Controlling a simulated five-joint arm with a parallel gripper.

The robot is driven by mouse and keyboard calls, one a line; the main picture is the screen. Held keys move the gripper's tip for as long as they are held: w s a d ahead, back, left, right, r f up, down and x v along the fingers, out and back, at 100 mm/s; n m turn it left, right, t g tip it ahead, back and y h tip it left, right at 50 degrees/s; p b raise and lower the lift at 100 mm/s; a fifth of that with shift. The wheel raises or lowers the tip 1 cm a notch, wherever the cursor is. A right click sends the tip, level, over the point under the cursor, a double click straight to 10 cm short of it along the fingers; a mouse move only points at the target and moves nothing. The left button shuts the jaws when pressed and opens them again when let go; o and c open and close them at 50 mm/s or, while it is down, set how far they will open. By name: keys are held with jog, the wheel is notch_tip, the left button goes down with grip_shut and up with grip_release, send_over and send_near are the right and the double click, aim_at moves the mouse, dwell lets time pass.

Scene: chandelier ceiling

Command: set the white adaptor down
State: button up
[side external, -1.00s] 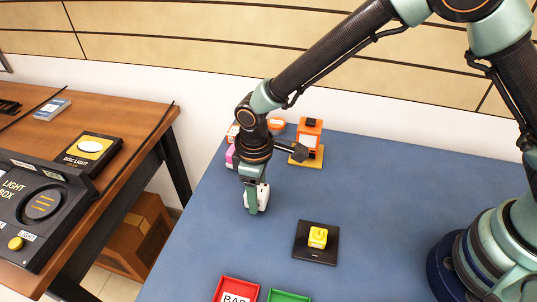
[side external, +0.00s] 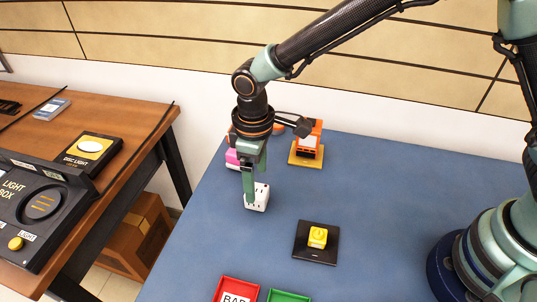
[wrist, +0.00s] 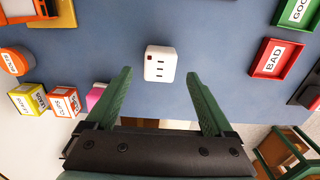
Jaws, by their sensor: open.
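The white adaptor (side external: 258,197) is a small white block with dark slots, standing on the blue table. In the wrist view the adaptor (wrist: 160,63) shows its slotted face and a small red patch, ahead of the fingertips and roughly midway between them. My gripper (side external: 249,199) is at the adaptor's left side in the side view, with a green finger partly in front of it. In the wrist view my gripper (wrist: 159,80) has its two green fingers wide apart with nothing between them.
A yellow button on a black plate (side external: 304,255) lies in front. Red (wrist: 272,58) and green (wrist: 298,12) trays are at the front. An orange device (side external: 309,141) and small boxes (wrist: 62,102) stand behind. The blue table (side external: 390,190) is clear to the right.

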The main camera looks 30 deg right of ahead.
aim_at(257, 190)
notch_tip(257, 190, up, 6)
jog(key=d+r+m+t, duration=0.2)
jog(key=d+r+m, duration=0.2)
jog(key=d+r, duration=0.75)
jog(key=s+d+m+t, duration=0.1)
jog(key=s+d+m, duration=0.1)
jog(key=s+d, duration=0.2)
jog(key=s+d+m+t, duration=0.2)
jog(key=s+d+m, duration=0.1)
jog(key=d, duration=0.7)
jog(key=shift+s+d+r+t, duration=0.3)
jog(key=shift+s+d+r, duration=0.1)
jog(key=shift+s, duration=0.25)
